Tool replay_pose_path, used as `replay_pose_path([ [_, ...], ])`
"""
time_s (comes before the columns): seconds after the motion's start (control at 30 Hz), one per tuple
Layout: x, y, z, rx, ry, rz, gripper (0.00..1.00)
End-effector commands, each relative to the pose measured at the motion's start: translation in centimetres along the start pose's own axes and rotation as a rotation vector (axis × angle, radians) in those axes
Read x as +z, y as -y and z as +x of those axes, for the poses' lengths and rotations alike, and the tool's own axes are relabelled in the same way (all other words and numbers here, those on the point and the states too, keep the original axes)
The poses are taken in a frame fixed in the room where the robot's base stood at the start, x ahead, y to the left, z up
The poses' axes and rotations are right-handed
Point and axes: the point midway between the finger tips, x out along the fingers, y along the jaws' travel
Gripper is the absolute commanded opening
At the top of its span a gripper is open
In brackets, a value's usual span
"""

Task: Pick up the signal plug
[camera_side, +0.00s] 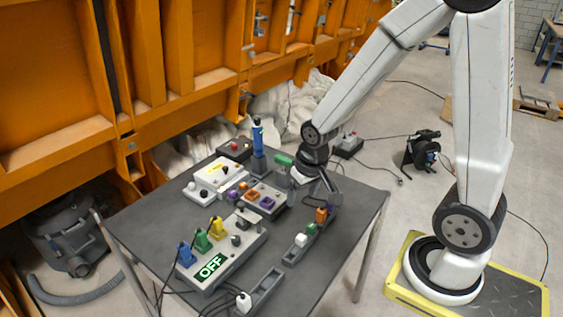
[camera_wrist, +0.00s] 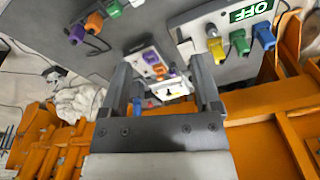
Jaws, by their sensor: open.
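Which plug is the signal plug cannot be told. A grey rack on the table holds an orange plug (camera_side: 321,214), a green plug (camera_side: 311,228) and a white plug (camera_side: 301,240). The wrist view shows the orange plug (camera_wrist: 95,22), green plug (camera_wrist: 115,10) and a purple plug (camera_wrist: 76,33). A white plug (camera_side: 243,302) with a cable sits in a separate grey holder at the front. My gripper (camera_side: 325,187) is above the table near the far end of the rack. In the wrist view its fingers (camera_wrist: 160,72) are apart, with nothing between them.
A panel reading OFF (camera_side: 211,266) carries blue (camera_side: 186,255), green (camera_side: 202,240) and yellow (camera_side: 217,226) plugs. A socket block (camera_side: 267,194) with orange and purple pieces, a white box (camera_side: 217,174) and an upright blue item (camera_side: 258,134) stand behind. The table's front right (camera_side: 330,265) is clear.

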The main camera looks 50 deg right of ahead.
Motion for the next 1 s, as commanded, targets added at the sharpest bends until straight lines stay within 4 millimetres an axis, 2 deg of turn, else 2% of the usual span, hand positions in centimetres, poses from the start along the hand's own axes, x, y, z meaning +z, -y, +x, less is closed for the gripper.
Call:
replay_pose_path([
  [0.2,-3.5,-4.3,3.2,0.035,0.043,0.312,0.81],
  [0.5,-6.5,-11.5,8.2,0.083,0.09,0.737,0.81],
  [0.8,-7.0,-18.7,13.2,0.128,0.127,1.117,0.81],
  [1.0,-6.7,-21.0,14.8,0.142,0.136,1.235,0.81],
])
